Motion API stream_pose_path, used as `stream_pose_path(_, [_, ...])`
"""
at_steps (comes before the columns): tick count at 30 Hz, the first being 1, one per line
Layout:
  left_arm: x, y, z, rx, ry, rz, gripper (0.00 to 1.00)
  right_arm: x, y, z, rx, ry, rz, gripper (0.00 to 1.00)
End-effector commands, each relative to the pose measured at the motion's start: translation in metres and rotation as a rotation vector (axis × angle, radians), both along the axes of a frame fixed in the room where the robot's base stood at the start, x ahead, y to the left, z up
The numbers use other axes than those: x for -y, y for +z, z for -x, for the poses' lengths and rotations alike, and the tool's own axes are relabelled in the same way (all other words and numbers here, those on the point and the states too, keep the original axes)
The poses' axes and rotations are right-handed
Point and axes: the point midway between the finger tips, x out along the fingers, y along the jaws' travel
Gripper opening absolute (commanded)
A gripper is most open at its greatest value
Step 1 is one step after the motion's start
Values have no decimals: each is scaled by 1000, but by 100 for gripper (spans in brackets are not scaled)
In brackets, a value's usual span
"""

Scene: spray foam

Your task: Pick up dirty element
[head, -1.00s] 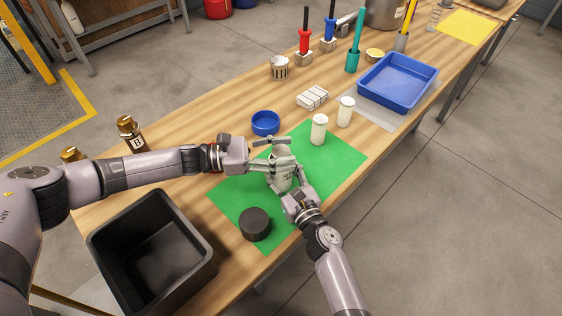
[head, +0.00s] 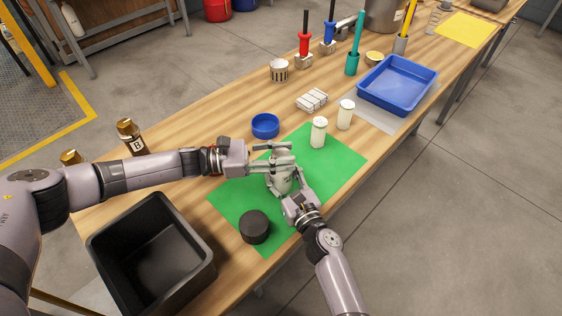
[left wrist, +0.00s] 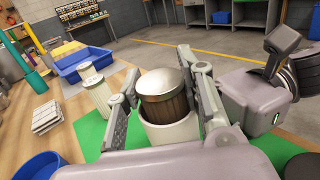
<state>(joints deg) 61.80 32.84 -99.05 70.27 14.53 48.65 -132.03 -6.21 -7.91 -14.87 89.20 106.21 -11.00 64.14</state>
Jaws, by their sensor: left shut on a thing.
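The dirty element, a brown ribbed cylinder with a metal cap (left wrist: 162,84), stands in the mouth of a pale grey cup-shaped housing (left wrist: 172,132). The housing also shows on the green mat in the head view (head: 280,181). My left gripper (head: 272,157) reaches in from the left above the housing. In the left wrist view its fingers (left wrist: 165,92) are on both sides of the element's top, shut on it. My right gripper (head: 284,190) has its fingers around the housing, from the front. The element's lower part is hidden inside the housing.
A black round lid (head: 254,227) lies on the green mat (head: 232,196). A black bin (head: 150,255) is at front left. A blue bowl (head: 265,125), two white cylinders (head: 318,132) and a blue tray (head: 397,84) stand farther back. Brown bottles (head: 131,136) stand behind my left arm.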

Motion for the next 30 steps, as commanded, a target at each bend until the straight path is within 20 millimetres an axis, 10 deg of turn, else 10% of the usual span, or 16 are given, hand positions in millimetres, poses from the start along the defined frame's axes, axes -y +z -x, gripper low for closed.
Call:
stream_pose_path(18, [0,90,0,2,-1,2,0,0,-1,0,-1,-1,0,8])
stream_pose_path(30, [0,100,0,0,0,0,0,0,-1,0,-2,-1,1,8])
